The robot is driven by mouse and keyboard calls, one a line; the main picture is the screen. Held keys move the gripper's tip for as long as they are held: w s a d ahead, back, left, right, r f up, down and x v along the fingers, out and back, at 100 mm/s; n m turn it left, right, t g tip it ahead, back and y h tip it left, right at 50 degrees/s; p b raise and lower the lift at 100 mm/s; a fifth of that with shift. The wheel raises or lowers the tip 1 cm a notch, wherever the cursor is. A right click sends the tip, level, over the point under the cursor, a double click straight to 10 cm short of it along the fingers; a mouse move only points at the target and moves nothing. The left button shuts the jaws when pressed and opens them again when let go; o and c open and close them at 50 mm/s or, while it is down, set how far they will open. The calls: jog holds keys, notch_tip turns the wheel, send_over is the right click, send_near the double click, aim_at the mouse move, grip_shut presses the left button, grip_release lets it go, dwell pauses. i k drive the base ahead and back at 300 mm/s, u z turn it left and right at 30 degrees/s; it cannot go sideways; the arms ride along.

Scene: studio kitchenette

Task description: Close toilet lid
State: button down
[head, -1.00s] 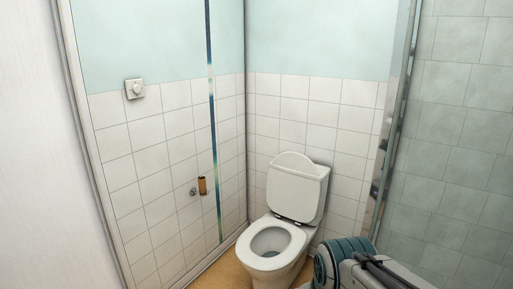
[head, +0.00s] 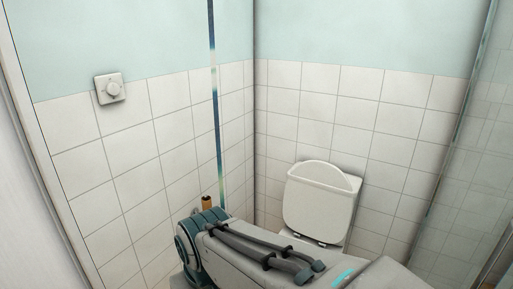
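The white toilet (head: 318,212) stands in the corner by the tiled back wall. Its upright back part shows, with a rounded top and dark hinges at its lower edge. The lid appears raised against the cistern, though the two are hard to tell apart. My arm crosses in front and hides the seat and bowl. My gripper is not in view, so its state and its place relative to the lid are hidden.
A glass panel with a metal frame (head: 452,150) stands close on the right. The floor is mostly hidden.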

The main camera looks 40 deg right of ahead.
aim_at(317, 201)
jog(key=z, duration=0.5)
jog(key=i, duration=1.1)
jog(key=z, duration=1.1)
jog(key=i, duration=0.35)
jog(key=z, duration=0.25)
